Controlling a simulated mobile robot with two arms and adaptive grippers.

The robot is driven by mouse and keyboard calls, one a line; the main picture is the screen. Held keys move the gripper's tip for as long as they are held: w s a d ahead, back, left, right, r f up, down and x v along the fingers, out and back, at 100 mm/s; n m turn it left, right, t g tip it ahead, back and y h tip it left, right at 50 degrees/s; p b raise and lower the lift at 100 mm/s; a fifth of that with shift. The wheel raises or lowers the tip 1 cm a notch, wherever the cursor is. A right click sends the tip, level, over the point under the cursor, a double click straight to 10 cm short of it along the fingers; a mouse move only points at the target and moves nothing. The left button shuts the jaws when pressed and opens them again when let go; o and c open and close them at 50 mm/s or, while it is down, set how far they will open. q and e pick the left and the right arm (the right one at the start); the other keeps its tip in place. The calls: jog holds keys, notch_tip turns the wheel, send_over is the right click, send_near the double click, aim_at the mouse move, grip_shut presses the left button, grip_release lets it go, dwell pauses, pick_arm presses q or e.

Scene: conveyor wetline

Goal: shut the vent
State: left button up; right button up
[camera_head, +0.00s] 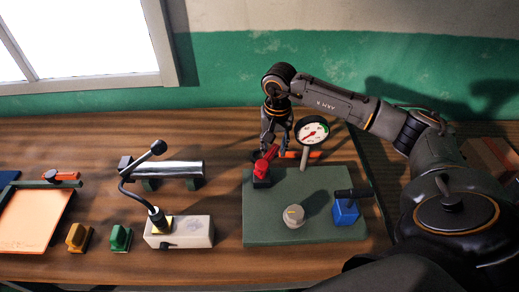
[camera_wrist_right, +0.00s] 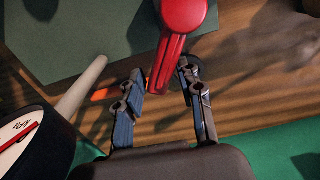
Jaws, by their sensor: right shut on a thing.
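A red lever valve (camera_head: 265,165) stands at the back left of a grey-green board (camera_head: 262,230); its red handle tilts up toward the back. My right gripper (camera_head: 275,142) reaches it from behind. In the right wrist view the red handle (camera_wrist_right: 173,55) runs between the two fingers of my right gripper (camera_wrist_right: 162,88), which is shut on it. A blue valve (camera_head: 346,212) with a black bar handle and a round grey knob (camera_head: 292,216) are also on the board. No readable label shows which one is the vent. My left gripper is not in view.
A round gauge (camera_head: 312,130) on a post stands close to the right of my gripper. Left of the board are a pale block (camera_head: 185,232) with a bent black lamp-like arm, a metal cylinder (camera_head: 180,169), and small yellow and green blocks. The wall is close behind.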

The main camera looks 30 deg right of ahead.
jog(key=shift+s+f, duration=0.3)
jog(key=shift+s, duration=0.15)
jog(key=o, duration=0.9)
jog(key=shift+s, duration=0.1)
jog(key=shift+r, duration=0.2)
jog(key=shift+d+r+p, duration=0.1)
jog(key=shift+r+p, duration=1.1)
jog(key=shift+r, duration=1.15)
jog(key=shift+r+p, duration=0.65)
jog(key=shift+r, duration=0.7)
jog(key=shift+f, duration=0.1)
